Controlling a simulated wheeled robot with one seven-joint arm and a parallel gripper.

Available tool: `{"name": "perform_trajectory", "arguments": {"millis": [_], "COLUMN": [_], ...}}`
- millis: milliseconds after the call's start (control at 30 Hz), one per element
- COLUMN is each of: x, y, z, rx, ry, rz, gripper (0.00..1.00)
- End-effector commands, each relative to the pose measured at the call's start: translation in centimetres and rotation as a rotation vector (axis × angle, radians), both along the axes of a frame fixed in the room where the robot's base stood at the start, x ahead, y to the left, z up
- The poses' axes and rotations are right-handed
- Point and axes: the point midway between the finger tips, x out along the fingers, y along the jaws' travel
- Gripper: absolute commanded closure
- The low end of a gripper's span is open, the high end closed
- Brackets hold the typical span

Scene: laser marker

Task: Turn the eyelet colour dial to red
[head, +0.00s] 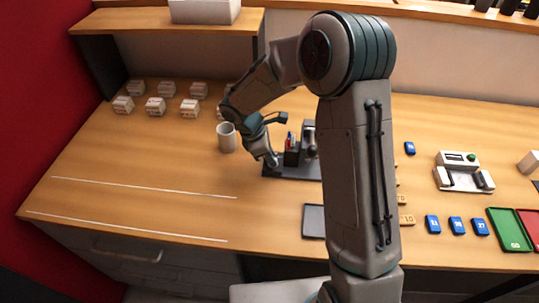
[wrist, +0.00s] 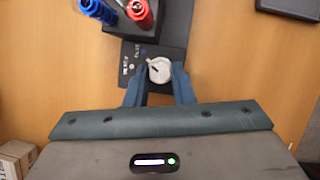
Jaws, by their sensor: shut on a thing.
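The dial (wrist: 159,70) is a small round pale knob with a dark mark on its face, on a dark base plate (wrist: 128,52). Small pale markings lie on the plate left of the knob, too small to read. My gripper (wrist: 159,82) has one finger on each side of the dial and is shut on it. In the head view my gripper (head: 272,162) is low at the left end of the dark base (head: 292,172), and the dial is hidden there. A red cylinder (wrist: 141,14) and a blue cylinder (wrist: 98,10) stand behind the dial in the wrist view.
A white mug (head: 227,137) stands left of my gripper. Several small pale boxes (head: 156,106) are at the back left. A dark tray (head: 314,221) lies at the front. The left front of the wooden table (head: 140,205) is clear. My arm hides part of the middle.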

Motion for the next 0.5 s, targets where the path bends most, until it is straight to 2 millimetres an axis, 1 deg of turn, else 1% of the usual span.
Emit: {"name": "perform_trajectory", "arguments": {"millis": [500], "x": [-0.39], "y": [-0.04], "z": [0.16], "rx": [0.001], "ry": [-0.003], "rz": [0.488], "gripper": [1.0]}}
